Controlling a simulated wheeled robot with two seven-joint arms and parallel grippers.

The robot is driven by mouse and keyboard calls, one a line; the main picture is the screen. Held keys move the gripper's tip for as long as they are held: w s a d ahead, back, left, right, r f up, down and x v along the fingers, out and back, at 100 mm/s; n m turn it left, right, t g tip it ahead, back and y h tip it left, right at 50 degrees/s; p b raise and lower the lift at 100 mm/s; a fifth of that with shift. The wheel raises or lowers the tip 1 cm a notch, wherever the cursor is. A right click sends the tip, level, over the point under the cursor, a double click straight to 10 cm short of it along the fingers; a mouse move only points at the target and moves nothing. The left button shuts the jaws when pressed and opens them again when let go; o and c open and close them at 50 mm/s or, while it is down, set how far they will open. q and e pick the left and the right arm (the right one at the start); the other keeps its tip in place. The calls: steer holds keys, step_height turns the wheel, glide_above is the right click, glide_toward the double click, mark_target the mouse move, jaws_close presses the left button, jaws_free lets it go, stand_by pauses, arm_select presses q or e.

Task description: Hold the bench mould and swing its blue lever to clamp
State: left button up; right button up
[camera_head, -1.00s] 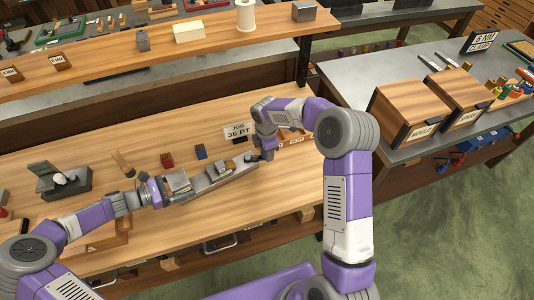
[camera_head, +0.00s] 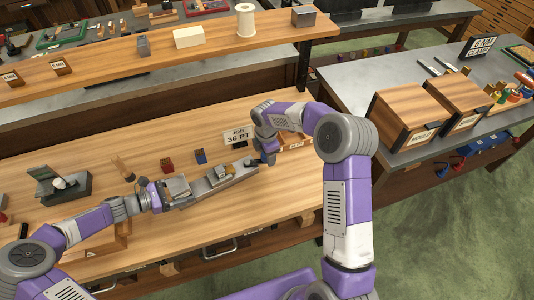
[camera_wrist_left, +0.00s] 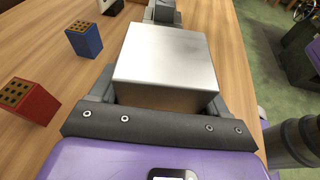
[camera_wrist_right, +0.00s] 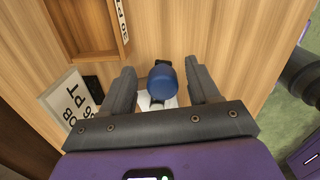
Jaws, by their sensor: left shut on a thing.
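The grey bench mould (camera_head: 240,174) lies lengthwise on the wooden bench, pointing up and right. My left gripper (camera_head: 172,190) is shut on its near-left end. In the left wrist view the silver block of the mould (camera_wrist_left: 168,62) sits between the left fingers. My right gripper (camera_head: 267,158) is at the mould's far-right end. In the right wrist view the round blue knob of the lever (camera_wrist_right: 162,82) is between the open right fingers, with a gap on each side. The rest of the lever is mostly hidden below the knob.
A "JOB 36 PT" card (camera_head: 238,136) stands just behind the right gripper. A red block (camera_head: 167,165) and a blue block (camera_head: 201,157) stand behind the mould. A dark grey device (camera_head: 66,187) is at the left.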

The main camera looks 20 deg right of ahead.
step_height(320, 180, up, 12)
steer(key=shift+s+a, duration=0.2)
steer(key=shift+s, duration=0.1)
stand_by(0.3)
stand_by(0.6)
arm_select(q)
steer(key=o, duration=1.1)
steer(key=shift+c, duration=0.2)
steer(key=v, duration=1.2)
